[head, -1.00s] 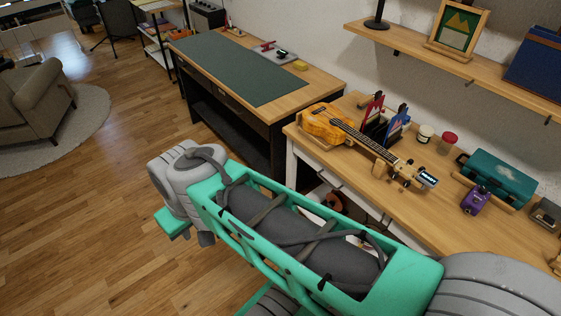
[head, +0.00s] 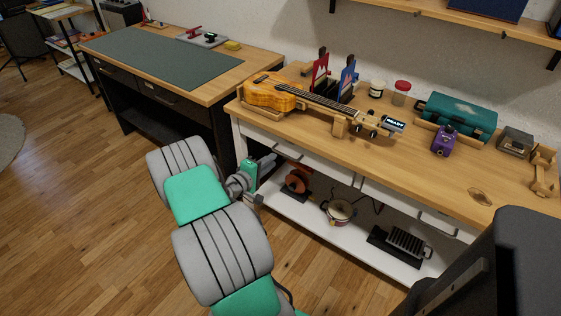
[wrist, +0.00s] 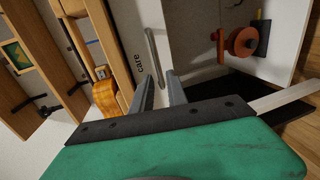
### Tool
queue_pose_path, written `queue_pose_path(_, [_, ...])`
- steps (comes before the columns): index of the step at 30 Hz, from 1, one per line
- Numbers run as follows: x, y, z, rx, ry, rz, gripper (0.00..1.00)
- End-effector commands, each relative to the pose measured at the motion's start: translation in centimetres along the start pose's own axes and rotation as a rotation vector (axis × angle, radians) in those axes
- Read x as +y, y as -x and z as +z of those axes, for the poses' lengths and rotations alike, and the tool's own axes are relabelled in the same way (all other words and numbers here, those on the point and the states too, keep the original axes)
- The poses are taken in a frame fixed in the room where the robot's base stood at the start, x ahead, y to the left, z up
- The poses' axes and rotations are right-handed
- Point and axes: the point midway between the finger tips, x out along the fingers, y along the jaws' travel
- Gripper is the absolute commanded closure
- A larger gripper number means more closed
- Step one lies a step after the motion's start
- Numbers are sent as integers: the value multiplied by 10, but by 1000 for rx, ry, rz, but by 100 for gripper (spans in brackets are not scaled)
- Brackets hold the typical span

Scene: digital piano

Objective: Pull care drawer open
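The care drawer (wrist: 135,42) has a white front with the word "care" on it and a grey bar handle (wrist: 153,58), seen sideways in the wrist view. My gripper (wrist: 160,84) is open, with its two grey fingers apart. The lower end of the handle appears between the fingertips in that view; I cannot tell whether they touch it. The drawer looks closed. In the head view my gripper (head: 256,196) is low at the left end of the white workbench (head: 236,128), below its top; the handle is not clear there.
A ukulele (head: 270,95) lies on the bench top, with a teal case (head: 460,114) and a purple pedal (head: 445,140) to the right. A lower shelf holds a pot (head: 339,212) and a black rack (head: 400,245). A dark desk (head: 110,95) stands at left. Floor in front is clear.

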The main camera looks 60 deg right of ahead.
Motion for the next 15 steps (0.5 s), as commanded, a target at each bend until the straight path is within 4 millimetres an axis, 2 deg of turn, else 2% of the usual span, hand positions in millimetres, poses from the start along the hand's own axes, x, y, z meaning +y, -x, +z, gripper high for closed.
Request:
queue_pose_path(9, [1,-58,2,-6,-6,-3,81])
queue_pose_path(15, [2,-70,1,-2,-6,-3,81])
